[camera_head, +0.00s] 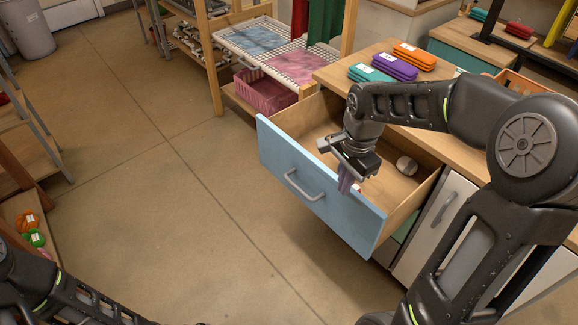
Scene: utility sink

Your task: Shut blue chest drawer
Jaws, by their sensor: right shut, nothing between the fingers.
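The blue-fronted drawer (318,195) is pulled well out of the wooden chest, with its wooden inside showing and a grey bar handle (303,186) on its front. A small pale rounded object (406,165) lies in the drawer. My right arm reaches over the drawer from the right. My right gripper (345,183) is shut and empty, pointing down just behind the blue front's top edge; I cannot tell whether it touches the panel. My left arm shows at the lower left, but its gripper is out of the picture.
Orange, purple and green cases (395,66) lie on the wooden counter above the drawer. A rack with cloths (258,40) and a pink basket (265,92) stands behind the drawer. The floor (170,200) in front of and left of the drawer is clear. Shelves stand at the far left.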

